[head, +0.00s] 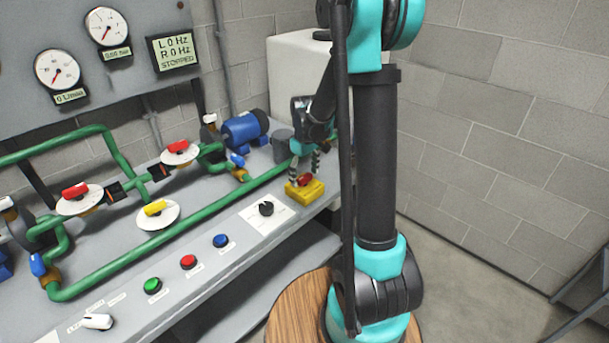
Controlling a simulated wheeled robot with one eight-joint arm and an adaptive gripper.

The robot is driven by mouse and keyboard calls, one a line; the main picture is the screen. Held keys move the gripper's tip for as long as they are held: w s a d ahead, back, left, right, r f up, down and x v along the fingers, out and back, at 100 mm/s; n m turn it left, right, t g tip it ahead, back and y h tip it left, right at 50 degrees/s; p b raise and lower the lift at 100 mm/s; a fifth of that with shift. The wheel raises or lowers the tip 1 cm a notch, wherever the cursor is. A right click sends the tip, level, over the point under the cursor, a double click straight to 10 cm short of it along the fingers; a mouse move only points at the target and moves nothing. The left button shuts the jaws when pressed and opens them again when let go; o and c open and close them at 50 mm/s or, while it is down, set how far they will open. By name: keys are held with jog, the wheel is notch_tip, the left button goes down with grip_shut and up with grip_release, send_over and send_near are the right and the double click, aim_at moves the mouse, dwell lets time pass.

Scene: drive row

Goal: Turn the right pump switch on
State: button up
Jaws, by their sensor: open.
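My gripper (304,168) points down at the right end of the bench, with its fingers apart just above or around the red mushroom button (305,181) on a yellow box (304,192); contact cannot be told. A white rotary switch (97,321) sits at the near left of the panel, its small labels unreadable. A black knob (267,208) stands on a white plate left of the yellow box. I cannot tell which control is the right pump switch. The display (173,50) reads L 0 Hz, R 0 Hz, STOPPED.
Green (153,285), red (188,262) and blue (220,241) buttons line the front of the bench. Behind them run green pipes (175,236) with red and yellow valve handles. A blue motor (245,128) stands at the back. My arm blocks part of the right side.

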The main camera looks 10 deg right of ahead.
jog(key=shift+c, duration=0.2)
jog(key=c, duration=1.1)
jog(key=shift+m, duration=0.3)
jog(key=m, duration=0.3)
jog(key=shift+m, duration=0.4)
jog(key=m, duration=1.3)
jog(key=shift+m, duration=0.4)
